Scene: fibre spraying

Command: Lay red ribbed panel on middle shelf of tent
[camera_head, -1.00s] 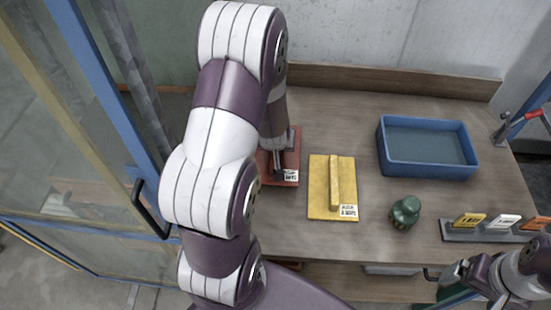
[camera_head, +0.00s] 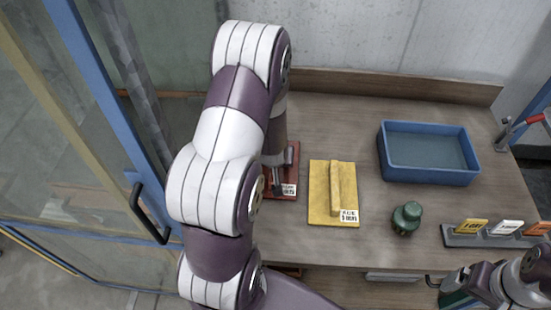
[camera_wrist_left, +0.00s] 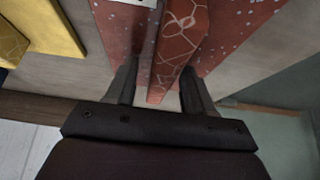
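The red ribbed panel (camera_head: 290,165) lies on the bench left of the yellow panel, partly hidden by my left arm. In the left wrist view its rib (camera_wrist_left: 182,40) runs between the two fingers of my left gripper (camera_wrist_left: 160,75). The right-hand finger is close against the rib, and a gap shows on the other side, so the gripper looks open around it. The tent (camera_head: 90,75), with blue frame and clear walls, stands at the left; its middle shelf cannot be made out. My right gripper (camera_head: 455,288) is low at the right, its fingers unclear.
A yellow ribbed panel (camera_head: 323,210), a blue tray (camera_head: 427,180) and a dark green jar (camera_head: 406,218) are on the bench. A holder with coloured cards (camera_head: 480,240) lies at the right edge. A black door handle (camera_head: 150,215) sticks out from the tent.

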